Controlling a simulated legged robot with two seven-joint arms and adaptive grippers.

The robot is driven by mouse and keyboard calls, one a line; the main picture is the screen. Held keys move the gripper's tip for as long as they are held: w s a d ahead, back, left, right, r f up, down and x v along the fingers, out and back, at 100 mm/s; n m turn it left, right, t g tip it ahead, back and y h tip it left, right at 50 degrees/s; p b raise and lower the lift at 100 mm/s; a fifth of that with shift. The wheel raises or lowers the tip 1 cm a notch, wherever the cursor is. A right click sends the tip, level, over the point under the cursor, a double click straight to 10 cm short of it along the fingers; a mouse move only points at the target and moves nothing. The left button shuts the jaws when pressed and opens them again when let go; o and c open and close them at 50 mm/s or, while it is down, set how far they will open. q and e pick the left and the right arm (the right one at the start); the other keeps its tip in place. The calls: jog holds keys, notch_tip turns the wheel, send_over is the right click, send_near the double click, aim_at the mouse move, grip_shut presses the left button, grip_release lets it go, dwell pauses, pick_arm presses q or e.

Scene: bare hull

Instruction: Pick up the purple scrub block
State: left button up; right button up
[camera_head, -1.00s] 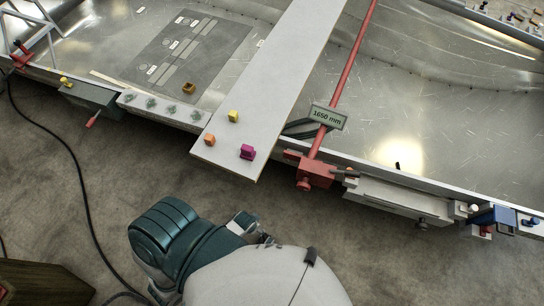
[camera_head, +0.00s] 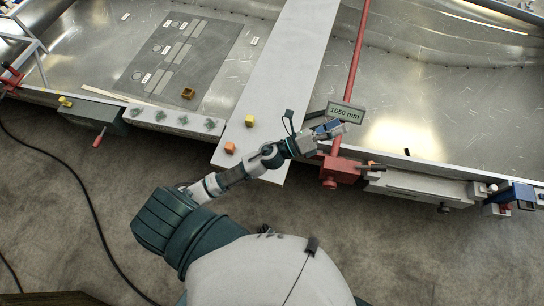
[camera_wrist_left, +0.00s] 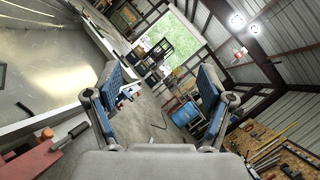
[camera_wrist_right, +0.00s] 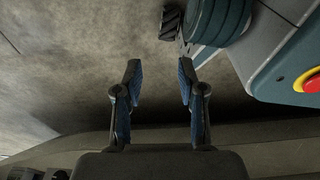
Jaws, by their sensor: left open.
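The purple scrub block does not show now; in the head view my left arm covers the part of the white plank (camera_head: 290,65) where it lay earlier. My left gripper (camera_head: 338,128) is beyond the plank's right edge, by the sign reading 1650 mm. In the left wrist view its fingers (camera_wrist_left: 160,78) are spread, with nothing between them. My right gripper (camera_wrist_right: 158,72) is open and empty in its wrist view, over bare grey floor. It is not seen in the head view.
An orange block (camera_head: 230,147) and a yellow block (camera_head: 249,121) are on the plank, left of my arm. A brownish-yellow piece (camera_head: 188,92) lies on the grey mat (camera_head: 200,50). A red clamp (camera_head: 341,170) and red bar (camera_head: 357,50) stand right of the plank.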

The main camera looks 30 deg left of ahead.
pick_arm(q)
jog(key=s+d+r+m+g+h, duration=0.1)
jog(key=s+d+m+g+h, duration=0.3)
jog(key=m+g, duration=0.55)
jog(key=s+f+m+g+y, duration=0.4)
jog(key=f+m+g, duration=0.3)
jog(key=m, duration=0.9)
jog(key=w+a+f+m+y, duration=0.1)
jog(key=a+f+m+y, duration=0.3)
jog(key=a+y, duration=0.5)
jog(key=w+a+f+m+y, duration=0.25)
jog(key=a+m+y, duration=0.25)
jog(key=a, duration=0.9)
jog(key=f, duration=1.1)
jog(key=shift+s+f, duration=0.2)
jog(key=shift+s, duration=0.15)
notch_tip(320, 180, down, 2)
notch_tip(320, 180, down, 4)
jog(key=shift+w+a+f, duration=0.15)
jog(key=shift+f, duration=0.05)
jog(key=c, duration=1.3)
pick_arm(e)
jog(key=shift+s+a+f, duration=0.2)
jog(key=shift+s+a, duration=0.05)
jog(key=shift+s, duration=0.45)
